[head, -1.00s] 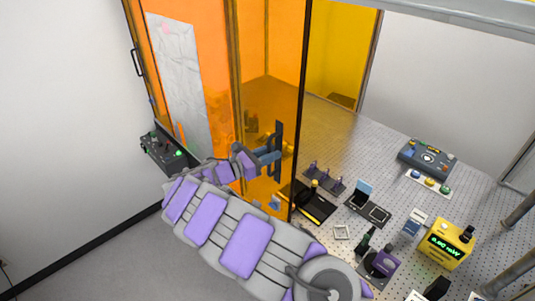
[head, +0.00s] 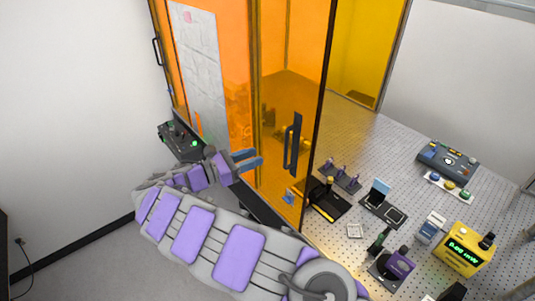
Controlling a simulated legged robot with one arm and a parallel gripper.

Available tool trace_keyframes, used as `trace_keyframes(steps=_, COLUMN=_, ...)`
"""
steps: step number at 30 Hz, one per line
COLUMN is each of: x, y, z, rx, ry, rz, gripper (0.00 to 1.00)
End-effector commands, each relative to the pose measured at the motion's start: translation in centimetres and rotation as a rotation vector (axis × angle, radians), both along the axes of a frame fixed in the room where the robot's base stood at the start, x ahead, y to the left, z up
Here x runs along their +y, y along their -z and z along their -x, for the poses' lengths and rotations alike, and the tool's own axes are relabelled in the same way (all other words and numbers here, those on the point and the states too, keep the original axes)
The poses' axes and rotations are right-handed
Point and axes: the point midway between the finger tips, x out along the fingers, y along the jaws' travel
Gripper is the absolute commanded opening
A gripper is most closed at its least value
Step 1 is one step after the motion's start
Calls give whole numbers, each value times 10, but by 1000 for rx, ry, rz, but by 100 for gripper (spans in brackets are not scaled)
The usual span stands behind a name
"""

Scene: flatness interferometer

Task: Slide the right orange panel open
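The right orange panel (head: 293,85) is a clear orange sheet with a dark right edge. To the right of that edge is a wide opening onto the perforated table. A black vertical bar handle (head: 293,143) is on the panel. My gripper (head: 253,159) is left of the handle and apart from it, in front of the orange panels. Its two blue fingers show a small gap between them and hold nothing. The left orange panel (head: 235,75) stands beside the right one, with a white sheet behind or on it.
A black control box (head: 180,141) with a green light is left of my gripper. Several optics parts, a yellow meter (head: 463,249) and a grey control unit (head: 447,160) stand on the perforated table (head: 390,140).

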Motion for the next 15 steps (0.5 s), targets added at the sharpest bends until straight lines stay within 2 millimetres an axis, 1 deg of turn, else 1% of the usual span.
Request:
trace_keyframes(steps=1, x=11, y=2, z=3, rx=0, ry=-5, rz=-3, gripper=35)
trace_keyframes(steps=3, x=22, y=2, z=9, rx=0, ry=-6, rz=-4, gripper=35)
trace_keyframes(steps=6, x=35, y=2, z=15, rx=0, ry=-4, rz=-3, gripper=35)
trace_keyframes(steps=10, x=44, y=2, z=19, rx=3, ry=-3, rz=-3, gripper=35)
trace_keyframes(steps=15, x=48, y=1, z=22, rx=3, ry=0, rz=-2, gripper=35)
